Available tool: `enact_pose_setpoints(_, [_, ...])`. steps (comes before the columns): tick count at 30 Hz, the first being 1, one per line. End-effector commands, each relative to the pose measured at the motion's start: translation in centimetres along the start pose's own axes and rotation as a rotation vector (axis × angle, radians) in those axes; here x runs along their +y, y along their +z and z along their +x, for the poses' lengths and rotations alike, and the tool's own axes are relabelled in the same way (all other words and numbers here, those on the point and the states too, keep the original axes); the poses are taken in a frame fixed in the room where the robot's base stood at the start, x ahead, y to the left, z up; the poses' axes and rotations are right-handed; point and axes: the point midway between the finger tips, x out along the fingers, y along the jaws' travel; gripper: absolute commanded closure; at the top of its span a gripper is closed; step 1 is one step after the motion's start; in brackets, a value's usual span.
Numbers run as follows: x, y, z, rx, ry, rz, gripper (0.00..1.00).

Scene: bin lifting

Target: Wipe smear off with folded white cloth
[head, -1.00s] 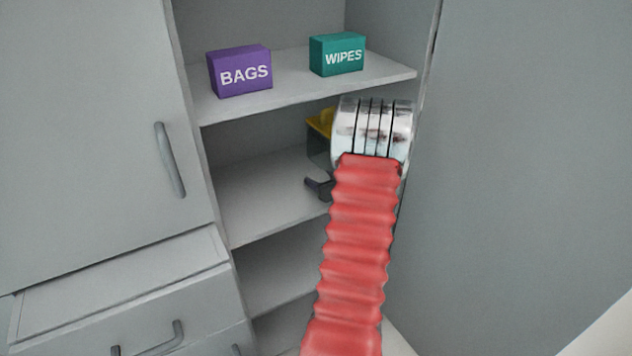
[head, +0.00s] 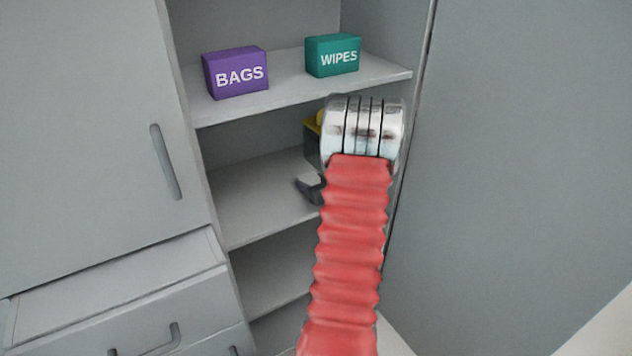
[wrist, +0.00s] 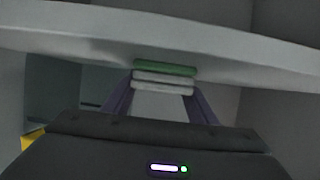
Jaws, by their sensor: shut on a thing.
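In the wrist view, my gripper (wrist: 162,92) has purple fingers shut on the folded white cloth (wrist: 163,88). The cloth shows as stacked pale layers between the fingertips. A green strip (wrist: 165,68) lies along its top; I cannot tell if it is part of the cloth. The cloth is close below a pale shelf edge (wrist: 60,42); whether it touches is unclear. In the head view, my arm hides the cloth and most of the gripper, and only a dark part shows beside the arm, over the middle shelf. I see no smear in either view.
A purple BAGS box (head: 236,73) and a teal WIPES box (head: 333,55) stand on the upper shelf (head: 290,85). A yellow-topped dark thing (head: 311,130) is partly hidden behind my arm. The middle shelf (head: 255,200) is bare at left. A tall grey panel (head: 520,150) stands right.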

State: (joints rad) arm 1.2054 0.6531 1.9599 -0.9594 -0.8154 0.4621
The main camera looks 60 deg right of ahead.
Motion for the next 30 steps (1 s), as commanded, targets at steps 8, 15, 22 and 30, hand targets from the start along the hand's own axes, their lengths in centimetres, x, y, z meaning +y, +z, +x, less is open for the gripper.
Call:
enact_pose_setpoints(8, [-1.8, 0.3, 0.1, -0.005, -0.003, 0.001, 0.69])
enact_pose_setpoints(15, [-1.9, 0.4, 0.0, -0.007, -0.003, 0.002, 0.69])
enact_pose_setpoints(22, [-2.4, 0.5, 0.0, -0.009, -0.004, 0.003, 0.69])
enact_pose_setpoints(30, [-4.1, 0.5, 0.0, -0.010, -0.005, 0.002, 0.69])
